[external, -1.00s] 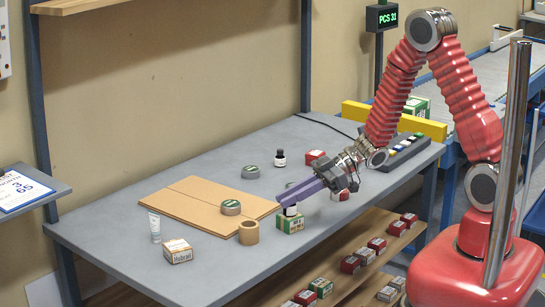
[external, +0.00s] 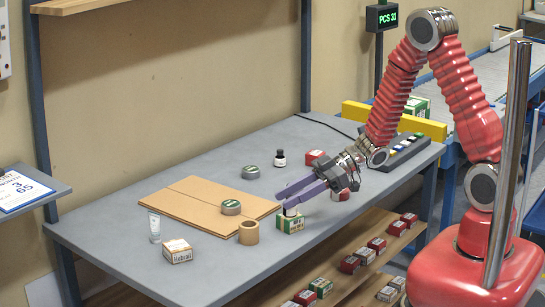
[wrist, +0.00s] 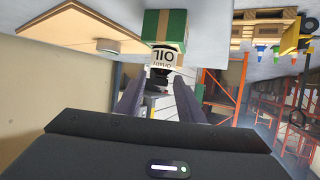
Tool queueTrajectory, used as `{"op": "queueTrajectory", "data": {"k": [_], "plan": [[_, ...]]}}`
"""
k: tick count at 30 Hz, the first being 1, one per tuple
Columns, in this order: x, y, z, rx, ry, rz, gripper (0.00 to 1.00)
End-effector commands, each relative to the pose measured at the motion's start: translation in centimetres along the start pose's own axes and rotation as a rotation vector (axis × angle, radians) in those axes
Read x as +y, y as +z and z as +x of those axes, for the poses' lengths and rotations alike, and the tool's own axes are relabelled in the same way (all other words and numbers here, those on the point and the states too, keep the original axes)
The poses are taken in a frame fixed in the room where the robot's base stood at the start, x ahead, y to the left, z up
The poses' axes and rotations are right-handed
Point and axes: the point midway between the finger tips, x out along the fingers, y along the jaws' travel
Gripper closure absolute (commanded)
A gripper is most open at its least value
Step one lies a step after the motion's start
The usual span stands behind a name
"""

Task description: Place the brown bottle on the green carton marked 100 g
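The bottle (external: 290,212), dark-capped with a white label, stands upright on a green and white carton (external: 290,223) near the table's front edge. In the wrist view, which is upside down, the bottle's label (wrist: 163,56) reads OIL and its base meets the green carton (wrist: 165,27). My gripper (external: 282,201) is at the bottle's top. In the wrist view my gripper (wrist: 156,82) has its two fingers spread either side of the dark cap, with gaps visible. The carton's weight mark is not readable.
A tape roll (external: 249,232), a cardboard sheet (external: 180,205) and a tin (external: 231,207) lie to the left. A second dark bottle (external: 280,158) and a red carton (external: 315,157) stand behind. Another red-and-white carton sits close beside my gripper.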

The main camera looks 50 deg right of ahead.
Motion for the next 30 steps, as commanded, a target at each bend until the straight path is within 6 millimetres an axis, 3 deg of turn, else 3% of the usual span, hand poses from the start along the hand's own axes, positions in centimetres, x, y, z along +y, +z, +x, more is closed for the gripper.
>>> {"op": "queueTrajectory", "data": {"k": [21,30], "plan": [[0.1,0.0,-9.6,0.000,0.004,0.001,0.65],[0.0,0.0,-11.7,0.000,0.001,0.001,0.65]]}}
